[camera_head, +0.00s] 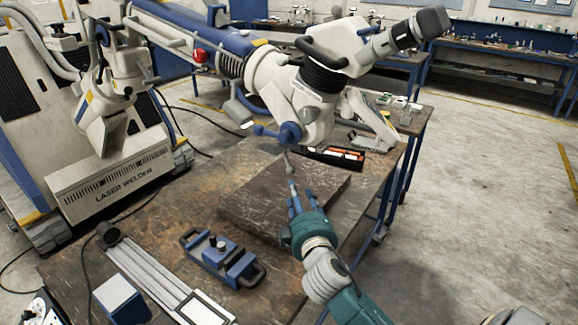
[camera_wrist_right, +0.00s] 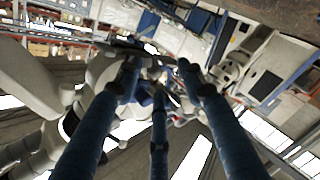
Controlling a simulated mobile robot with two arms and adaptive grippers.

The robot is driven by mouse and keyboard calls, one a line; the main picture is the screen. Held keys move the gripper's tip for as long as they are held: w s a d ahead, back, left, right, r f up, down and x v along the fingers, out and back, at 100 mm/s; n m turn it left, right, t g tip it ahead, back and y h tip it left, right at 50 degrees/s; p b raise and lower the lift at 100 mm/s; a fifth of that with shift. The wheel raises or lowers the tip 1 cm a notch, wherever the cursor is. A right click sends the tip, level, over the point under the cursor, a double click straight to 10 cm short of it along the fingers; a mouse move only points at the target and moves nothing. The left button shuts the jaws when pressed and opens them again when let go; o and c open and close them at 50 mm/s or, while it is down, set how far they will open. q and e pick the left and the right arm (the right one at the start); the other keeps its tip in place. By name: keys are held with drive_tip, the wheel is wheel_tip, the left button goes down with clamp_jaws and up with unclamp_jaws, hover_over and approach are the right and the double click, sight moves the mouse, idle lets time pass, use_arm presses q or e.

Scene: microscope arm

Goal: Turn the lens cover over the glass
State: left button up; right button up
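The white microscope head (camera_head: 310,100) hangs from its arm over the workbench, with dark eyepieces (camera_head: 405,36) at upper right. Under it are a blue round knob (camera_head: 289,133) and a blue bar pointing left; I cannot tell which part is the lens cover, and the glass is not clearly visible. My right gripper (camera_head: 293,190) reaches up from below, its blue fingers under the knob beside a thin grey piece (camera_head: 289,165). In the right wrist view the gripper (camera_wrist_right: 158,75) has its fingers apart, with the head's underside beyond them; contact is unclear. My left gripper is out of view.
The workbench (camera_head: 190,205) carries a dark slab (camera_head: 255,205), a blue clamp-like tool (camera_head: 222,260), a long metal rail (camera_head: 150,275) and an orange-and-black tray (camera_head: 335,156). A laser welder (camera_head: 115,185) stands at left. Floor is free at right.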

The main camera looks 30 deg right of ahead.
sight(289, 164)
drive_tip(key=shift+n+t, duration=0.4)
drive_tip(key=p+x, duration=0.1)
drive_tip(key=x, duration=0.3)
drive_tip(key=r+x, duration=0.1)
drive_tip(key=x, duration=0.3)
drive_tip(key=r+p+x, duration=0.1)
drive_tip(key=x, duration=0.2)
drive_tip(key=shift+w+r+p, duration=0.1)
drive_tip(key=shift+w+p, duration=0.2)
drive_tip(key=shift+w, duration=0.1)
drive_tip(key=shift+c, duration=0.3)
clamp_jaws()
